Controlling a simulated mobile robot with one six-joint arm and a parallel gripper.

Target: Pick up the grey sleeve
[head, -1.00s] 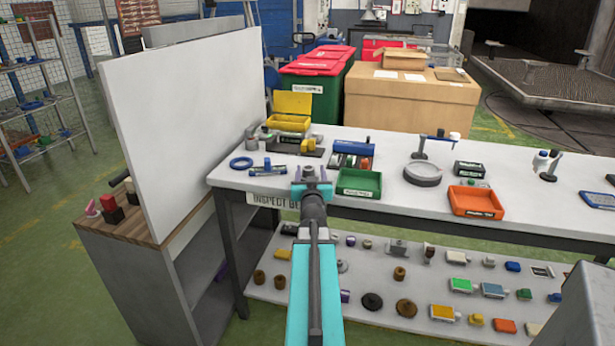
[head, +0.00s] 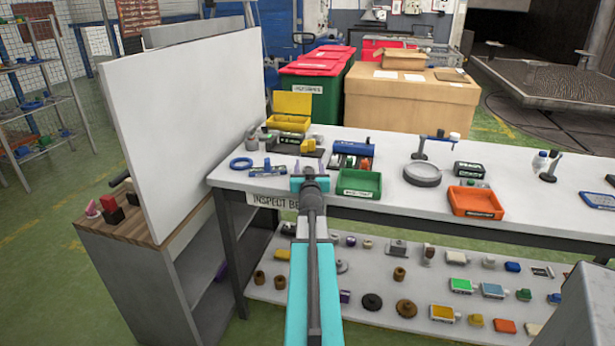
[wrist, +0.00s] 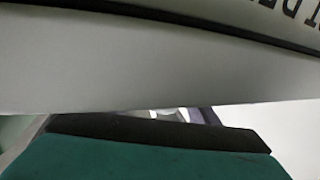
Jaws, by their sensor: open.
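My gripper (head: 311,169) is at the front edge of the inspection bench, left of the green tray, with its pale purple fingers spread apart. I see nothing held between them. Small grey cylindrical pieces (head: 252,142) stand at the back left of the bench top, beyond my gripper; I cannot tell whether one is the grey sleeve. In the wrist view, the bench edge fills the upper part, and a purple finger (wrist: 207,116) shows only partly. A small pale rounded shape (wrist: 166,115) lies beyond the edge, mostly hidden, too little to name.
The green tray (head: 376,184) stands close to the right of my gripper. A blue ring (head: 241,163) lies to the left. A yellow bin (head: 288,123), an orange tray (head: 450,202) and a round grey dish (head: 408,176) also stand on the bench (head: 533,198). A white panel (head: 190,120) rises at left.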

